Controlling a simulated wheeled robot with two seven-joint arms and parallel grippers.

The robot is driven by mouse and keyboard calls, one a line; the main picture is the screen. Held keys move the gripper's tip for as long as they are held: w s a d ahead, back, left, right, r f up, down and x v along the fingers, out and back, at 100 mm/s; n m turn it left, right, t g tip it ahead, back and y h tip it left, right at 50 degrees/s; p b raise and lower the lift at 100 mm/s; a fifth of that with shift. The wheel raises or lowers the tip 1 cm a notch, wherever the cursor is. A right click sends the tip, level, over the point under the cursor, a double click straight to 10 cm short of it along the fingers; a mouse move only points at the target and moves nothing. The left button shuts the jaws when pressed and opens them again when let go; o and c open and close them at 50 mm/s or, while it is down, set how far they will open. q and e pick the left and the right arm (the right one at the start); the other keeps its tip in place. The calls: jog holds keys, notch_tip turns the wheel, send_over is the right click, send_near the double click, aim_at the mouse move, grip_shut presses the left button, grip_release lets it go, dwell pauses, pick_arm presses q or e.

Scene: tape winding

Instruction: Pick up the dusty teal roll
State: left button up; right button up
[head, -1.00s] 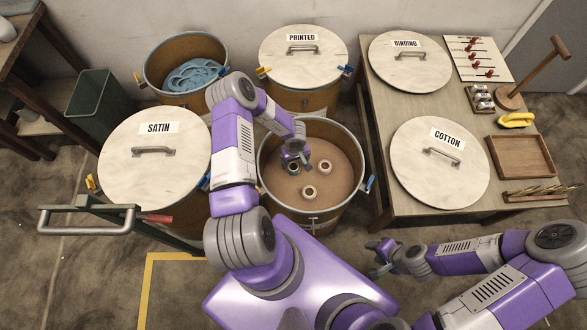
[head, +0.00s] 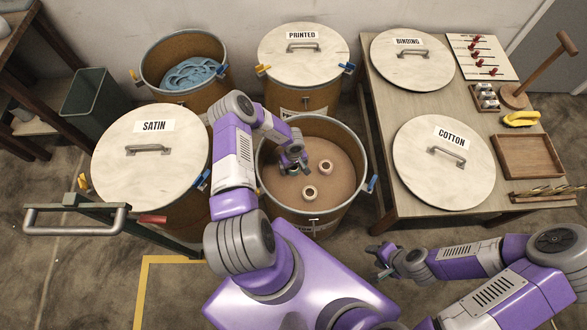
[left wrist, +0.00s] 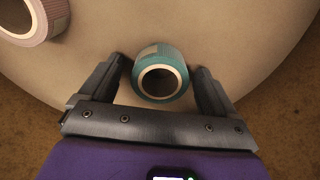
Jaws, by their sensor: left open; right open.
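The dusty teal roll (left wrist: 160,72) stands between the two open fingers of my left gripper (left wrist: 162,80) in the left wrist view, with a small gap on each side. In the head view the left gripper (head: 292,166) reaches down into the open drum (head: 312,222), and only a sliver of the teal roll shows under it. My right gripper (head: 378,262) is open and empty, outside the drum to the right.
Two pinkish rolls (head: 326,167) (head: 310,193) stand in the drum near the teal one. The drum's wall surrounds my left gripper. Lidded drums marked SATIN (head: 150,170) and PRINTED (head: 303,60) stand beside it. A table (head: 385,120) with lids stands at right.

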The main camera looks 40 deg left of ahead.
pick_arm(q)
jog(key=c, duration=1.1)
jog(key=shift+r, duration=0.15)
